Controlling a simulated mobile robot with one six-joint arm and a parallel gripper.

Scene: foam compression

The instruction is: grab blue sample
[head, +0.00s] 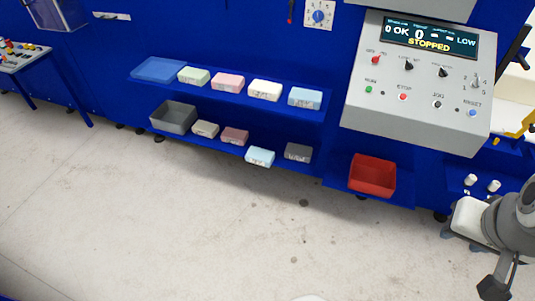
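A light blue sample block (305,98) sits at the right end of the upper blue shelf, with a label on its front. A second, paler blue block (260,157) is at the lower shelf, near its front edge. My arm shows at the right edge, with a dark part (493,288) at the bottom that may be my gripper. It is far from both blue blocks. Its fingers cannot be made out, and no held object is visible.
Green, pink and cream blocks (265,90) share the upper shelf with a blue tray (158,69). The lower shelf holds a grey bin (174,117) and more blocks. A red bin (372,174) stands below the control panel (415,85). The floor (200,225) in front is clear.

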